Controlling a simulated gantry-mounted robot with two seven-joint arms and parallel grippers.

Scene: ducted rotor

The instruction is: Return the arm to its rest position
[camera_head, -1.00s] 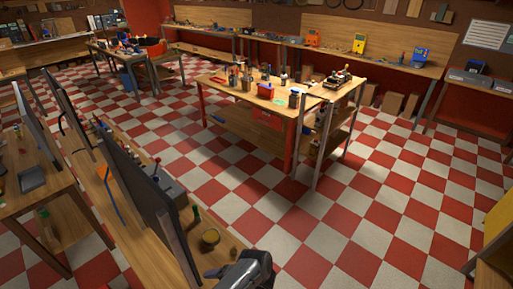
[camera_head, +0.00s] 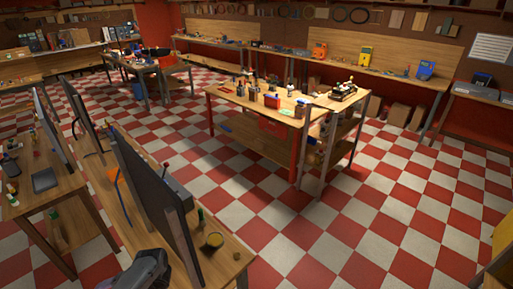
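A dark grey part of one of my arms (camera_head: 145,272) shows at the bottom edge, left of the middle. It looks like the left arm, cut off by the picture's edge. It is in front of the near wooden bench, close to the foot of the large dark screen. Its fingertips cannot be made out, so I cannot tell whether that gripper is open or shut, and I see nothing held in it. My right gripper is out of view.
The large dark screen (camera_head: 155,195) stands on the near bench (camera_head: 228,268), with a small round container (camera_head: 214,240) beside it. A wooden worktable (camera_head: 232,95) with tools stands mid-room. The checkered floor (camera_head: 350,225) to the right is clear.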

